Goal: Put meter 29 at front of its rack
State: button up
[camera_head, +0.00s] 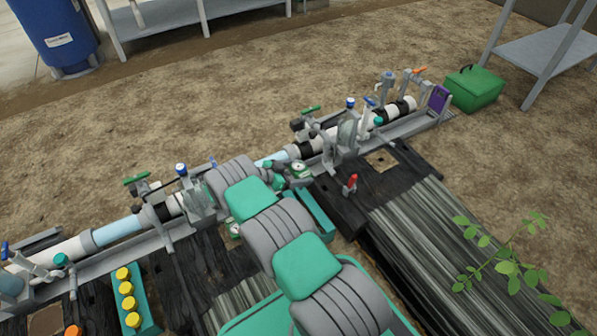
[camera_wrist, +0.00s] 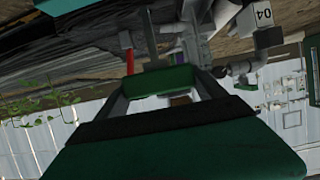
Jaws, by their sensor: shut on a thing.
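My gripper (camera_head: 281,181) is at the far end of my arm, close to the pipe line in the head view and partly hidden by the arm. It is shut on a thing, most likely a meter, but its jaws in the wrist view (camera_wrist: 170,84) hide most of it. Another round meter (camera_head: 234,229) shows partly, left of my arm. I cannot read the number 29 on either. A teal rack (camera_head: 317,214) lies just right of my arm, partly covered by it.
A teal rack with yellow caps (camera_head: 128,298) stands at lower left. The pipe line (camera_head: 118,231) with valves runs diagonally behind. A red-topped object (camera_head: 350,184) stands on the dark boards. A leafy plant (camera_head: 505,262) is at right, a green box (camera_head: 473,90) at the far end.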

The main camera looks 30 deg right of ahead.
notch_tip(320, 180, down, 10)
jog(key=b, duration=0.2)
jog(key=shift+b, duration=0.4)
jog(key=shift+r, duration=0.1)
jog(key=shift+a, duration=0.1)
dwell(0.4)
jog(key=o, duration=1.6)
jog(key=shift+r+p, duration=2.85)
jog(key=shift+r, duration=1.15)
